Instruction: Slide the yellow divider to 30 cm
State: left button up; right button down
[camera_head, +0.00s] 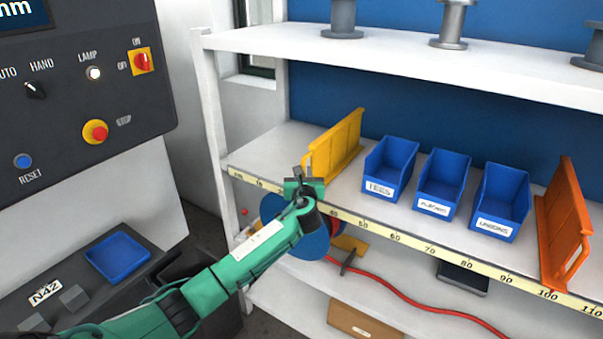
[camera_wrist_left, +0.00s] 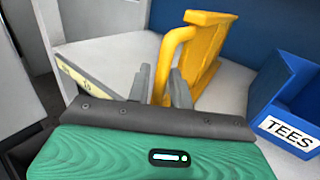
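The yellow divider (camera_head: 335,146) stands upright on the shelf, left of the blue bins. In the left wrist view the yellow divider (camera_wrist_left: 200,50) rises just beyond my fingers, its front tube running down between them. My left gripper (camera_head: 304,182) is at the divider's front end, over the shelf's front edge. In the wrist view my left gripper (camera_wrist_left: 161,82) has its fingers apart, one on each side of the tube; contact is unclear. The scale strip (camera_head: 382,234) shows 40 to the right of the gripper; the marks at the gripper are hidden. My right gripper is out of view.
Blue bins stand right of the divider, the TEES bin (camera_head: 389,167) nearest. An orange divider (camera_head: 563,225) stands near 100. The upper shelf (camera_head: 400,55) overhangs with metal fittings. The shelf left of the yellow divider is clear. A control panel (camera_head: 80,90) is at left.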

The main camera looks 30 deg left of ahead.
pick_arm(q)
jog(key=shift+o, duration=0.4)
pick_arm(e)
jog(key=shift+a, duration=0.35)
